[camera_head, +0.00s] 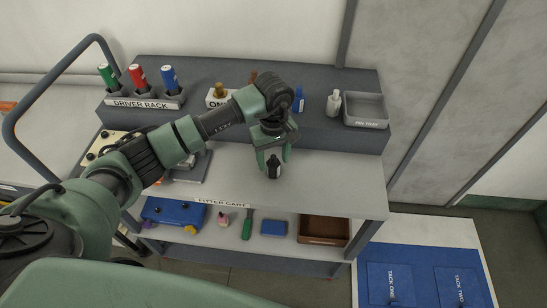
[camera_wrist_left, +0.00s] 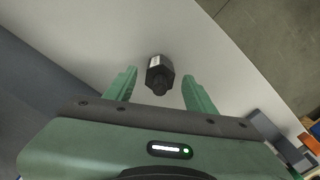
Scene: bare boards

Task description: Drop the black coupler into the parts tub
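The black coupler (camera_head: 273,168) stands on the light top of the fitter cart, below my left gripper (camera_head: 273,156). In the left wrist view the coupler (camera_wrist_left: 160,74) is dark with a pale label patch and sits just beyond and between the fingertips. My left gripper (camera_wrist_left: 160,88) is open, with a gap on each side of the coupler. A brown open bin (camera_head: 324,229) stands on the lower shelf at right; its label is too small to read, so I cannot tell if it is the parts tub. My right gripper is not in view.
A grey pin tray (camera_head: 366,110) and a white bottle (camera_head: 333,103) stand on the raised back shelf, with the driver rack (camera_head: 146,102) at left. The lower shelf holds a blue case (camera_head: 174,212) and a blue box (camera_head: 273,228). The cart top is clear at right.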

